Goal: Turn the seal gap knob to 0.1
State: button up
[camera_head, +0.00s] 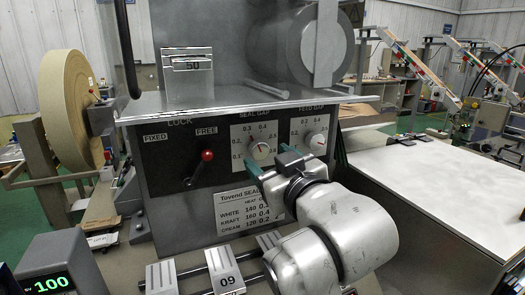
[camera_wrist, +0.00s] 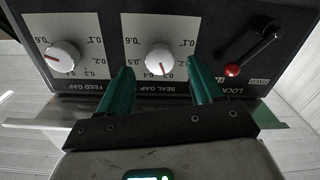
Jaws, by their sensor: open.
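The seal gap knob (camera_head: 260,151) is a round white dial on the grey front panel, with scale marks around it. It also shows in the wrist view (camera_wrist: 159,55), where the panel appears upside down. A small red mark on it points toward the panel's top, near the 0.3–0.4 side of the scale; the exact value is too small to tell. My gripper (camera_head: 269,161) is open, its two green fingers in front of the panel on either side of the knob. In the wrist view the fingertips (camera_wrist: 158,65) flank the knob with gaps, apart from it.
The white feed gap knob (camera_head: 317,141) sits just right of the seal gap knob. The lock lever (camera_head: 204,160) with a red ball is to the left. A metal ledge (camera_head: 245,105) juts out above the panel. A pale table (camera_head: 430,190) stands right.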

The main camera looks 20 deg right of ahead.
aim_at(261, 153)
jog(key=shift+w, duration=1.85)
jog(key=shift+c, duration=0.3)
jog(key=c, duration=1)
